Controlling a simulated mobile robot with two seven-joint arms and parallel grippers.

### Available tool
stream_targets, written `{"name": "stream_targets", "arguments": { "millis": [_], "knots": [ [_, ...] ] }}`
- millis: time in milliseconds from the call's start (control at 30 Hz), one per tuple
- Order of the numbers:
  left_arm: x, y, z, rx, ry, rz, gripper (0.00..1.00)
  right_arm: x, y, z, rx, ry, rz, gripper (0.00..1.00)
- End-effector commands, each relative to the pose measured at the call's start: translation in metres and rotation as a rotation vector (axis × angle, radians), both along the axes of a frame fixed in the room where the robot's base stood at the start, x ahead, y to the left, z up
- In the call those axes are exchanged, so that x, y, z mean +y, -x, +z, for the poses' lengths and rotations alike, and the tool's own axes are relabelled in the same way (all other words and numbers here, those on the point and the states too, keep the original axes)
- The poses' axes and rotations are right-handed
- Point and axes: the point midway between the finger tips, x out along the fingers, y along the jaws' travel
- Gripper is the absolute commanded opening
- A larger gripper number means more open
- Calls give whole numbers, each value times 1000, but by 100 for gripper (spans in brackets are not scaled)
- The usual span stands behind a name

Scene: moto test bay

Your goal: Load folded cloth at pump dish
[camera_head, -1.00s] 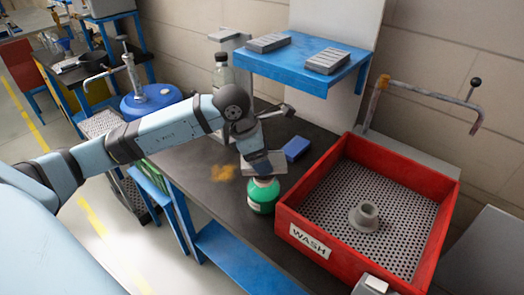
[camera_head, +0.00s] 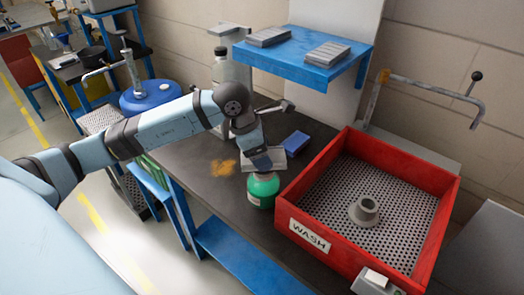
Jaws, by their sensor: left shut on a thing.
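A green can (camera_head: 263,190) with a pale label stands on the dark bench, left of the red wash basin. My left gripper (camera_head: 262,163) points down right over the can's top and is shut. A pale grey flat piece (camera_head: 277,158), which looks like the folded cloth, shows at its fingertips. The fingers hide most of the can's top, so the pump dish is not clear and I cannot tell whether the cloth touches it. My right gripper is not in view.
The red wash basin (camera_head: 342,252) stands close right of the can. A blue block (camera_head: 297,143) lies behind the can, and a bottle (camera_head: 220,52) stands behind my arm. A blue shelf (camera_head: 300,72) overhangs the bench. An orange stain (camera_head: 222,168) marks bare bench.

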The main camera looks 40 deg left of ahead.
Motion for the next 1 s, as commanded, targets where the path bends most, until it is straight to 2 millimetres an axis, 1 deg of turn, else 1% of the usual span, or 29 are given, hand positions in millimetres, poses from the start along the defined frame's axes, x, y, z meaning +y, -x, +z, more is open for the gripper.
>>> {"name": "stream_targets", "arguments": {
  "millis": [1000],
  "knots": [
    [0, 0, -13, 1, -1, 0, 53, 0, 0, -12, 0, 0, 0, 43]
  ]
}}
